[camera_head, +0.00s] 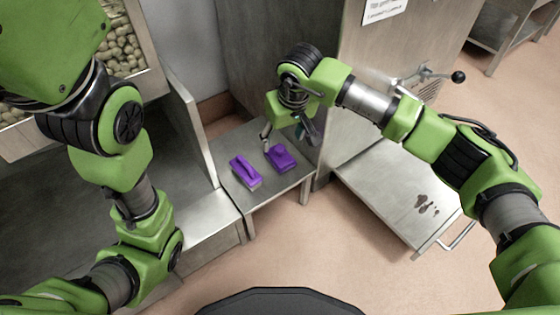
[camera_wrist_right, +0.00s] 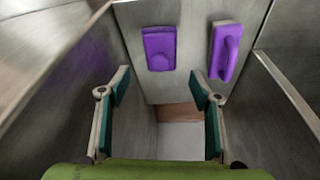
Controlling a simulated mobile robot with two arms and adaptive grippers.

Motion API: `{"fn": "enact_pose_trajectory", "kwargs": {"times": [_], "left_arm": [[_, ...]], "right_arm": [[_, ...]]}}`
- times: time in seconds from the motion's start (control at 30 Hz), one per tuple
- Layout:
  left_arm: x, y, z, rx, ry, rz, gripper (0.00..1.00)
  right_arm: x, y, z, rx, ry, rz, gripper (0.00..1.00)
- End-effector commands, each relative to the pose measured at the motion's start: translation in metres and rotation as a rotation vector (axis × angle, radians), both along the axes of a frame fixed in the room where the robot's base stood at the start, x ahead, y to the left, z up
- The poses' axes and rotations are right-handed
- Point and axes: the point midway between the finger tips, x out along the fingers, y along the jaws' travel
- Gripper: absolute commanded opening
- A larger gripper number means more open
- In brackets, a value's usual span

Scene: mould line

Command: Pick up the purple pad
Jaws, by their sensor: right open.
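The purple pad (camera_head: 282,157), a flat block with a raised grip, lies on a small metal table. It also shows in the right wrist view (camera_wrist_right: 158,48), upper middle. A second purple tool (camera_head: 245,172) with a raised handle and a pale underside lies beside it, to the left in the head view. In the wrist view this tool (camera_wrist_right: 225,52) is to the right of the pad. My right gripper (camera_head: 287,138) is open and empty near the pad, with its fingers (camera_wrist_right: 159,82) apart and the pad beyond their tips. My left gripper is out of view.
The small table (camera_head: 264,198) stands between a metal panel on the left and a metal cabinet (camera_head: 352,95) on the right. A low metal platform (camera_head: 385,190) with dark stains lies to the right. A bin of pale lumps (camera_head: 122,48) is at upper left.

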Motion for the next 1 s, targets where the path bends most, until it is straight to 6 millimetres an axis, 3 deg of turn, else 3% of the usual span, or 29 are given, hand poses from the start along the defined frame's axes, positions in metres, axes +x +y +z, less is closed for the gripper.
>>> {"fn": "enact_pose_trajectory", "kwargs": {"times": [0.03, 0.33, 0.7, 1.0], "left_arm": [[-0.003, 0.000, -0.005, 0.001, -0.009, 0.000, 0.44], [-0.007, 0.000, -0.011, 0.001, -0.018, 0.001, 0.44], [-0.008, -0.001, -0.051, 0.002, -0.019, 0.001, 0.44], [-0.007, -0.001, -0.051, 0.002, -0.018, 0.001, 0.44]], "right_arm": [[0.002, 0.001, -0.011, 0.001, 0.001, -0.001, 0.58], [0.004, 0.003, -0.024, 0.002, 0.001, 0.001, 0.58], [0.011, 0.006, -0.066, 0.004, 0.001, -0.001, 0.58], [0.013, 0.006, -0.067, 0.002, 0.000, 0.000, 0.58]]}}
